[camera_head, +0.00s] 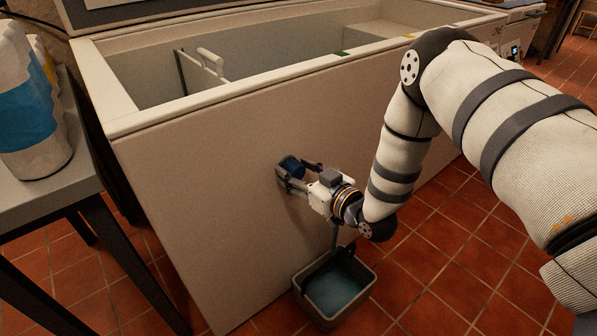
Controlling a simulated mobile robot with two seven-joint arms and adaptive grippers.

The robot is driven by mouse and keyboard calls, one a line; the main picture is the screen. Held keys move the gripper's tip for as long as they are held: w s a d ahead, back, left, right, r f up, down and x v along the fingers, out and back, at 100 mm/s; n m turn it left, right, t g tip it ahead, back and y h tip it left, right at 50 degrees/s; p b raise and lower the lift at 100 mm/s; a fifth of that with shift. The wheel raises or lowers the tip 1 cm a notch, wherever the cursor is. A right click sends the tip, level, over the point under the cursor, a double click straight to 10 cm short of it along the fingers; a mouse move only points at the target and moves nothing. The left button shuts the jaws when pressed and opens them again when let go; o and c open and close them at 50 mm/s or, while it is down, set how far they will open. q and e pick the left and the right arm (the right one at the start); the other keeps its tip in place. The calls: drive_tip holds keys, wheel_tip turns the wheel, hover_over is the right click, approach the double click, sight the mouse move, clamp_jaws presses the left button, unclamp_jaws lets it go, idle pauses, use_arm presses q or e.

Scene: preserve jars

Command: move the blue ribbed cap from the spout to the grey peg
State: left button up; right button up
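The spout is not visible; the cap and my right gripper cover that spot. My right gripper (296,173) is at the cap, with one dark finger at its lower left and the other at its right. I cannot tell whether the fingers touch the cap or stand just clear of it. I cannot make out the grey peg. My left gripper is not in view.
A dark grey bucket (357,268) with bluish water stands on the red tiles below my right gripper. The open chest freezer (200,190) fills the middle. A grey table (62,190) with white-and-blue containers (28,115) is at the left.

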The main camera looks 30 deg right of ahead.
drive_tip(key=shift+s, duration=0.1)
drive_tip(key=s+r, duration=0.1)
drive_tip(key=s, duration=1)
drive_tip(key=shift+s+d+r, duration=0.35)
drive_tip(key=shift+d, duration=0.1)
